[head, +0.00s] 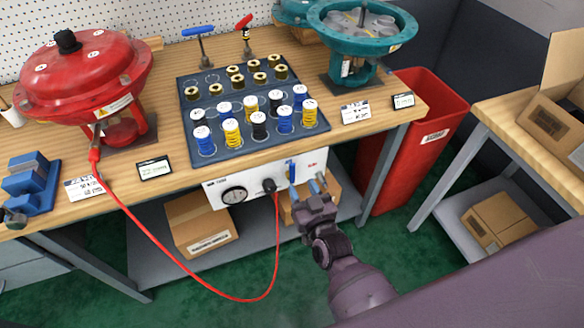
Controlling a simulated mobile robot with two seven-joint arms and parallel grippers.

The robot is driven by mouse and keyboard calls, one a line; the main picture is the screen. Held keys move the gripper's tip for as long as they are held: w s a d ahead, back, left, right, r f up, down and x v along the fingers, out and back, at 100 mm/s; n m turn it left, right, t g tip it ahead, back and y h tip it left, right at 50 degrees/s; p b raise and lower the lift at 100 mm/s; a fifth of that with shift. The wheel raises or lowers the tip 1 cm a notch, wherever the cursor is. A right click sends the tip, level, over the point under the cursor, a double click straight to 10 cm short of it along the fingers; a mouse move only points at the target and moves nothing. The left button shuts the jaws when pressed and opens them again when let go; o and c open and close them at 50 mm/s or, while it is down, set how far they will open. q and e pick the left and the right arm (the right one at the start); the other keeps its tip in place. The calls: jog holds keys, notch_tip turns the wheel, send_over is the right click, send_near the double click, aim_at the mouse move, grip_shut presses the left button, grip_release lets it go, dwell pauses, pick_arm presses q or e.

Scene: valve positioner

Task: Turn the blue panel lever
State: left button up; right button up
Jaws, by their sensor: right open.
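The blue panel lever (291,172) is a small upright blue handle on the white panel box (223,192) under the front edge of the bench. My right gripper (318,185) comes up from below, just right of the lever and slightly lower in the picture. Its fingers are open, and I see nothing between them. The fingertips look close to the panel front, but I cannot tell whether they touch it. The lever shows clear of the fingers. My left gripper is not in view.
A red hose (185,278) loops from the panel's black fitting to the red actuator (85,72). A dark tray (185,150) of springs and the teal actuator (360,28) stand on the bench. Cardboard boxes sit on the shelf below. A red bin (425,120) stands right.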

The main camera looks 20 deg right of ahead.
aim_at(293, 170)
jog(key=w, duration=0.7)
jog(key=shift+w+a+b, duration=0.1)
jog(key=shift+w+b, duration=0.1)
jog(key=shift+b, duration=0.2)
grip_shut()
